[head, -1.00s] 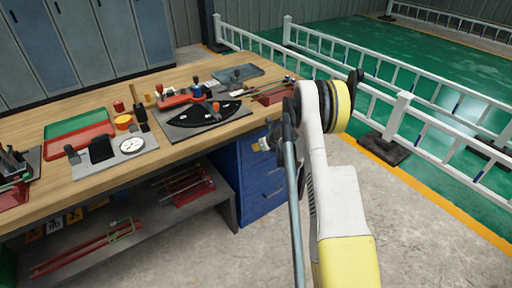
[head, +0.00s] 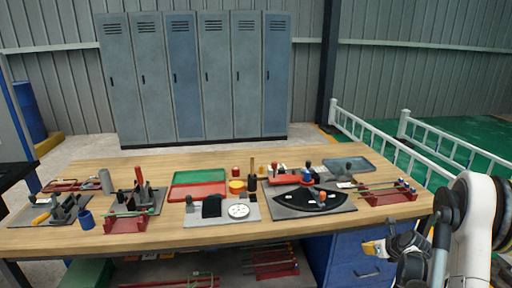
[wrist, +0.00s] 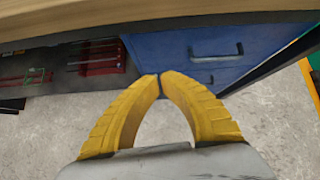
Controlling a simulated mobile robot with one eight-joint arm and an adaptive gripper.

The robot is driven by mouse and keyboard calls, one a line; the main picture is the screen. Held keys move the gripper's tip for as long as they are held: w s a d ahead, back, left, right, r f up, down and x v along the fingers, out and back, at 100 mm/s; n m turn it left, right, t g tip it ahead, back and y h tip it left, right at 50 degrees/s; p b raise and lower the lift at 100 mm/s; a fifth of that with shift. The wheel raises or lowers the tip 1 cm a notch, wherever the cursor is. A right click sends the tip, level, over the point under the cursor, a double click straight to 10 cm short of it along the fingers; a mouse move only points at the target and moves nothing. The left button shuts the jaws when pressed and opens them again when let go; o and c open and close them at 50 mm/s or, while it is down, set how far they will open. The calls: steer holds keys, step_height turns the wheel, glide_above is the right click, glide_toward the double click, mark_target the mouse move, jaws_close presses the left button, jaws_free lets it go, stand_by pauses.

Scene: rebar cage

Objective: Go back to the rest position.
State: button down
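My gripper (head: 372,248) is low at the right in the head view, just off the front right corner of the workbench (head: 395,222). In the wrist view, its two yellow fingers (wrist: 160,76) meet at the tips. It is shut, with nothing visible between the fingers. Below the bench edge, the wrist view shows the blue drawer cabinet (wrist: 245,55) and the concrete floor (wrist: 40,140). My arm fills the lower right corner of the head view, partly cut off by the frame.
The bench holds a red and green tray (head: 198,186), a grey board with a black curved plate (head: 308,200), and a red rack (head: 388,196) near the right end. Grey lockers (head: 195,80) stand behind. A white railing (head: 385,142) runs at the right.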

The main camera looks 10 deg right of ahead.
steer(key=s+a+r+n+g, duration=0.1)
steer(key=s+a+r+n, duration=0.3)
steer(key=a+r+n, duration=0.5)
steer(key=s+a+r+n, duration=0.4)
steer(key=a+r+n, duration=0.3)
steer(key=a+r, duration=0.3)
steer(key=s+a+r+n, duration=0.2)
steer(key=s+a+n, duration=0.3)
steer(key=s+n, duration=0.4)
steer(key=s+a+r+n, duration=0.3)
steer(key=s+a+n, duration=0.3)
steer(key=s+n, duration=0.3)
steer(key=s, duration=0.4)
steer(key=shift+s+g, duration=0.15)
steer(key=shift+g, duration=0.15)
